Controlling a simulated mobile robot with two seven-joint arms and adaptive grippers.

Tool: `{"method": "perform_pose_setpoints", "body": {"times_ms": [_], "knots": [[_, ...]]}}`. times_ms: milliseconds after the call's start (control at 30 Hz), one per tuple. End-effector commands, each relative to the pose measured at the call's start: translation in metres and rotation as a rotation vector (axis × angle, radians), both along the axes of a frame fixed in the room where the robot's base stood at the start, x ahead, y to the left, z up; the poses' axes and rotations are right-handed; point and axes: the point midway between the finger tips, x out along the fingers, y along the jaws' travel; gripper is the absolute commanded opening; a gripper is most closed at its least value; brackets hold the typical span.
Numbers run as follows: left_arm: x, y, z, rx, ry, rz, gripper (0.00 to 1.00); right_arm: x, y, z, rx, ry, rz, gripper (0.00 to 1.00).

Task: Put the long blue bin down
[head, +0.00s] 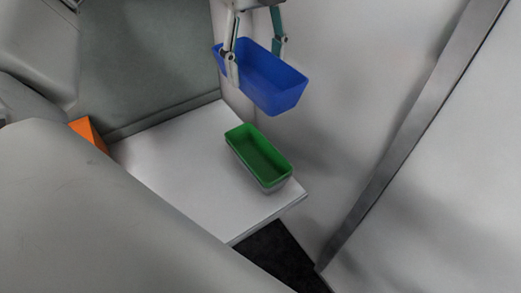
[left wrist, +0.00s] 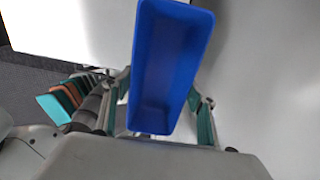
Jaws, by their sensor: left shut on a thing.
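The long blue bin (head: 262,80) hangs in the air in the head view, above and behind the green bin, near the wall panel. It looks empty and slightly tilted. My left gripper (head: 255,62) is shut on it, with one finger on each long side. In the left wrist view the blue bin (left wrist: 170,65) lies between the two fingers (left wrist: 160,105) and points away from the wrist. My right gripper is in neither view.
A white table (head: 180,165) stands below. A green bin (head: 262,158) sits on its right part, seemingly on a pale bin. An orange object (head: 88,133) is by the left edge. The table's left and middle are clear. A pale wall (head: 340,110) rises behind.

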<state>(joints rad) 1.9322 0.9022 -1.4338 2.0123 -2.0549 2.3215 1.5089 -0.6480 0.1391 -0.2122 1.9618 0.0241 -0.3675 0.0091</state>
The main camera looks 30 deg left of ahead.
Motion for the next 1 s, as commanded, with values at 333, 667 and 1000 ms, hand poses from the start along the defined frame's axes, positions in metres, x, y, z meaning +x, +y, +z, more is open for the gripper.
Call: {"method": "perform_pose_setpoints", "body": {"times_ms": [333, 667, 1000], "knots": [[-0.001, 0.001, -0.083, 0.001, 0.007, 0.001, 0.34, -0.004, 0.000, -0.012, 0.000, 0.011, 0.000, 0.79], [-0.001, 0.000, -0.145, 0.000, 0.003, 0.000, 0.34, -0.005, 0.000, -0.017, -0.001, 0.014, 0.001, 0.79], [-0.001, 0.000, -0.173, 0.001, 0.004, 0.000, 0.34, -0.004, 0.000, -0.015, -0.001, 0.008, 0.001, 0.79]]}}
